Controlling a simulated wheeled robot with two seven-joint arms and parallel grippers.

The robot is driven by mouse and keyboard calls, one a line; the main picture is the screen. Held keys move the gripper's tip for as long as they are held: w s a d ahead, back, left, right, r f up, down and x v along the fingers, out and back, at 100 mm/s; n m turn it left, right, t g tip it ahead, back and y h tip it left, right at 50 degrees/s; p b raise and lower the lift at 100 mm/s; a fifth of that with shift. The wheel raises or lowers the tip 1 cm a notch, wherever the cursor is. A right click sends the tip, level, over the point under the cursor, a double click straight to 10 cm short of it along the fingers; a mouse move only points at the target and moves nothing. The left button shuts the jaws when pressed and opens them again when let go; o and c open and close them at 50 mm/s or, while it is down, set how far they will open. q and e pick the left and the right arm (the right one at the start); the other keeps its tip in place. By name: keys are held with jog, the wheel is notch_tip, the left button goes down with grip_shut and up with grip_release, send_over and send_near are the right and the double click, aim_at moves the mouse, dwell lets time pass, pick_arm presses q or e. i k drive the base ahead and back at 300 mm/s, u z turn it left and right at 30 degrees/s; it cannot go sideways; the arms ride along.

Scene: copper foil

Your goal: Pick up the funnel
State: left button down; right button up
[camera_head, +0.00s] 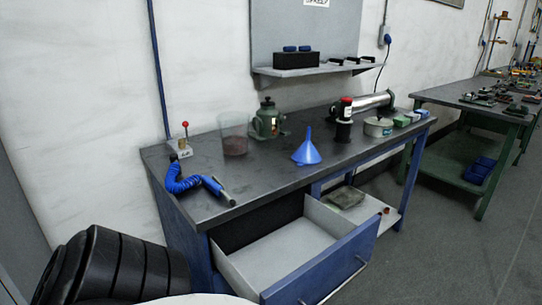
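A blue funnel (307,149) stands on the dark top of the workbench (260,178), wide mouth down and narrow spout pointing up. It is near the middle of the bench, with bare surface in front of it. Neither of my grippers shows in the head view, so nothing is touching the funnel.
A clear container (234,133) and a green device (268,120) stand left of the funnel. A black cylinder (344,122) and a round tin (378,127) stand right. An open drawer (318,262) juts out below.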

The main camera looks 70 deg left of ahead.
aim_at(307, 154)
jog(key=u, duration=0.05)
jog(key=k, duration=0.05)
jog(key=u, duration=1.4)
